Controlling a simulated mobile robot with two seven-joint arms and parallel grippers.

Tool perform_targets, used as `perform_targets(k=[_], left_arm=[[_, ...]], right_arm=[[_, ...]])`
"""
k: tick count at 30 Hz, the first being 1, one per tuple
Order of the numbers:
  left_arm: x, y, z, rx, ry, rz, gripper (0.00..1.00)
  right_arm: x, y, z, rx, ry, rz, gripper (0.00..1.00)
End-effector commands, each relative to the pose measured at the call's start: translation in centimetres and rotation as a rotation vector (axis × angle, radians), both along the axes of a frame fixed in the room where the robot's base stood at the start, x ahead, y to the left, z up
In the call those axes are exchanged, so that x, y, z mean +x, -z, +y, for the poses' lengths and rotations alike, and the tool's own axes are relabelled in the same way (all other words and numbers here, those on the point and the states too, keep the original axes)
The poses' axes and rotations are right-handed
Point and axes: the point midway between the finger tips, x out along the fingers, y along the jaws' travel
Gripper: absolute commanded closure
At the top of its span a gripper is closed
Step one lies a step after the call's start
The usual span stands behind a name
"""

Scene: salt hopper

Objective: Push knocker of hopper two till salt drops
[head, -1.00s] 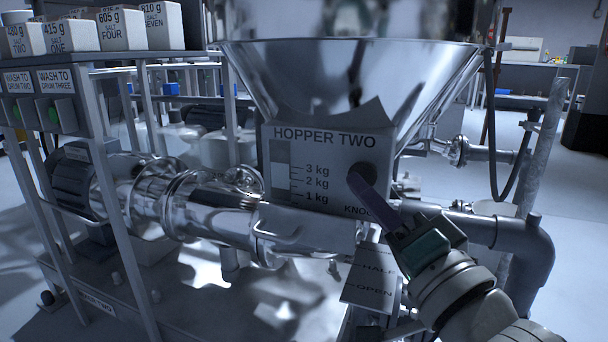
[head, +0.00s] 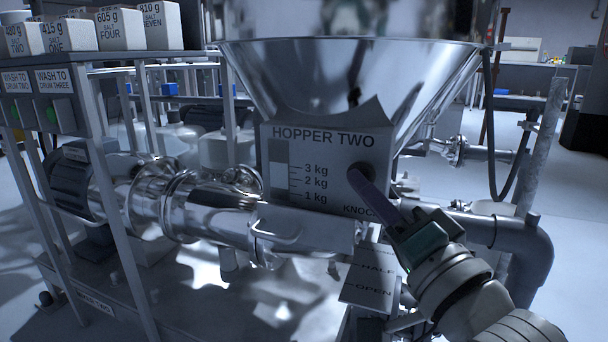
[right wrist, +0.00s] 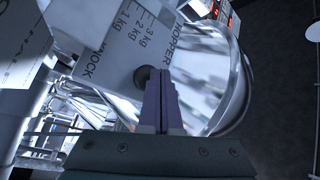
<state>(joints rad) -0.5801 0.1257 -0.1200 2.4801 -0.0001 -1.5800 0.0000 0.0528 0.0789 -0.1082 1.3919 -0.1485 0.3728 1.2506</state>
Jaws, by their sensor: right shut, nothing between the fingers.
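Hopper two is a shiny metal cone (head: 270,75) with a grey panel (head: 315,150) in front, marked HOPPER TWO with a scale of 1 to 3 kg. The knocker (head: 368,169) is a dark round button at the panel's lower right; it also shows in the right wrist view (right wrist: 142,74). My right gripper (head: 355,177) is shut and empty, its purple fingertips at the knocker, overlapping it in view. Whether they touch or press it I cannot tell. My left gripper is not in view. No falling salt is visible.
A plate marked HALF and OPEN (head: 372,275) hangs below the panel. Shiny pipework (head: 205,210) runs left of it, and a grey pipe (head: 525,245) bends down at right. A rack at left holds several salt boxes (head: 120,28) above wash buttons.

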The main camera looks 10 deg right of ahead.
Motion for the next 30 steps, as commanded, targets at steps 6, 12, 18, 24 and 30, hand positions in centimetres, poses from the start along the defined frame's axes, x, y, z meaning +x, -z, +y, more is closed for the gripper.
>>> perform_targets(k=[6,12,18,24,30], left_arm=[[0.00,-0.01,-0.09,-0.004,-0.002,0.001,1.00],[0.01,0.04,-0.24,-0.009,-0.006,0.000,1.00],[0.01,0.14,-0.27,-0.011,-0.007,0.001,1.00],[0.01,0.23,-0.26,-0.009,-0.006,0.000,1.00],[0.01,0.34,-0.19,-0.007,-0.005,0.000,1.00]], right_arm=[[0.00,0.00,0.00,0.000,0.000,0.000,1.00],[0.09,0.01,-0.07,0.000,0.000,0.000,1.00],[0.30,0.01,-0.19,0.000,-0.001,-0.001,1.00],[0.50,0.01,-0.33,0.000,-0.001,-0.001,1.00],[0.69,0.03,-0.46,0.000,-0.001,0.000,1.00]])
